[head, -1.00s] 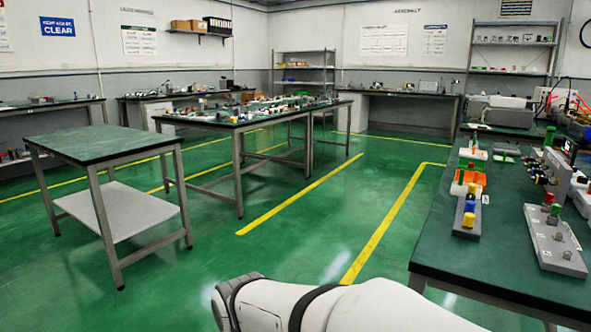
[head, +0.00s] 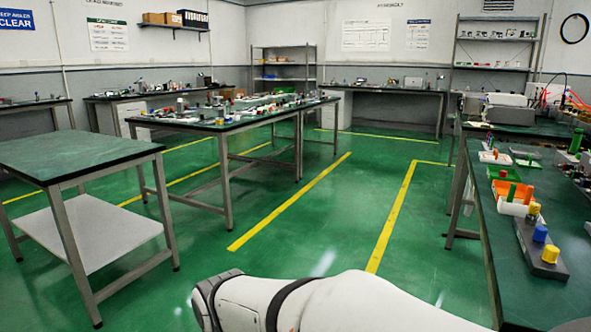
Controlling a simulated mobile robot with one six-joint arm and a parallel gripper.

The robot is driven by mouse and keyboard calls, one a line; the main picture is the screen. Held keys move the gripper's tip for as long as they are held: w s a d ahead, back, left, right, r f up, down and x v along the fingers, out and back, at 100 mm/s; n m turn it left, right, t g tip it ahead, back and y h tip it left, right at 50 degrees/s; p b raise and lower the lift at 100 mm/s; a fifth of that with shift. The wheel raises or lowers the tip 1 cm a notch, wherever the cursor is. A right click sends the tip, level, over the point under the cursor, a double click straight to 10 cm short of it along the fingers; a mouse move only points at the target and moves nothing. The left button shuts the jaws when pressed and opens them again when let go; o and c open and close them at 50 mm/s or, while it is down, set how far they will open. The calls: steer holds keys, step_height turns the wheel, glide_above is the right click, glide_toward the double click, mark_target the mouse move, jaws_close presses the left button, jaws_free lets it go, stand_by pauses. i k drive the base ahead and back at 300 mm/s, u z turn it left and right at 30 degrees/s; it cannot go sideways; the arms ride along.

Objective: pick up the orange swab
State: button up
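I cannot pick out the orange swab for certain. On the dark green workbench (head: 497,255) at the right, an orange tray (head: 499,188) holds small upright items. Among them are a green one (head: 511,192) and an orange-red one (head: 529,195), too small to identify as a swab. A white roll-like item (head: 512,208) lies at the tray's front. My gripper is not in view; only a white link of my arm shows along the bottom, well apart from the workbench.
A dark strip with yellow and blue knobs (head: 541,235) lies on the workbench, near a green tray (head: 503,173). An empty green-topped table (head: 75,150) stands at left. A long cluttered table (head: 230,123) is in the middle. Green floor (head: 330,235) between them is clear.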

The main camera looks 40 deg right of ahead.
mark_target(529, 191)
steer(key=u, duration=0.05)
steer(key=i, duration=1.65)
steer(key=z, duration=3.4)
steer(key=i, duration=0.6)
steer(key=u, duration=0.05)
